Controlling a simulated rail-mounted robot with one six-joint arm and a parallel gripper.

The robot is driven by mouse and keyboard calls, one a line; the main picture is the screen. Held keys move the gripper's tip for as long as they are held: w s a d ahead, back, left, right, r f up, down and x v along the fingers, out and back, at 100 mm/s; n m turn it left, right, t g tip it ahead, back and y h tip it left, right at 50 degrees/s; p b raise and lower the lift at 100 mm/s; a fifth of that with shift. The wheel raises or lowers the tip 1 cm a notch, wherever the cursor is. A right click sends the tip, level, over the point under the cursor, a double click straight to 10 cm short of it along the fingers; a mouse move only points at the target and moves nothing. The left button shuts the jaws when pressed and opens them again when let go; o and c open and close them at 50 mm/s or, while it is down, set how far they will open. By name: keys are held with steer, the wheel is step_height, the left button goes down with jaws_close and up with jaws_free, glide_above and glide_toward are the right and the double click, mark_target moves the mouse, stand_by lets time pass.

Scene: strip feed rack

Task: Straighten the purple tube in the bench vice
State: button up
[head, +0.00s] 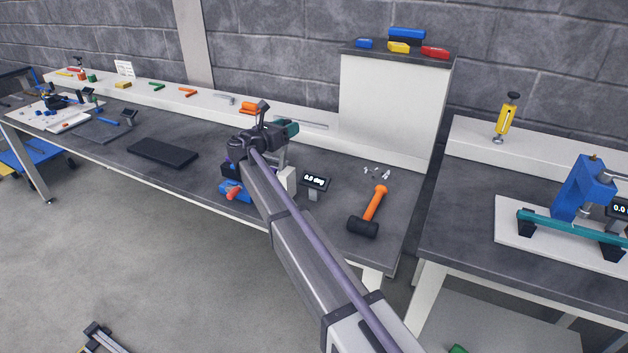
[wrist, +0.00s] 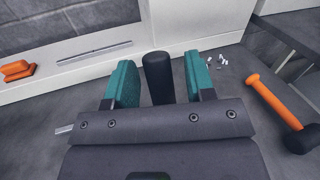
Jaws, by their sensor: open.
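The bench vice (head: 234,191), blue with a red part, stands at the front of the middle bench, partly hidden by my arm. I cannot make out the purple tube clearly; my arm covers the area beside the vice. A display (head: 315,183) to the right of the vice reads about 0.0 deg. My gripper (head: 292,129), with teal finger pads, is above the bench, up and right of the vice. In the wrist view it is open (wrist: 160,84), with an upright-looking black cylinder (wrist: 157,75) seen between the fingers. I cannot tell whether they touch it.
An orange-handled hammer (head: 371,207) lies right of the display, with small light pieces (head: 377,173) behind it. A black mat (head: 163,153) lies to the left. Orange blocks (head: 249,107) sit on the back ledge. A white panel (head: 395,110) stands behind.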

steer(key=v, duration=0.6)
stand_by(0.3)
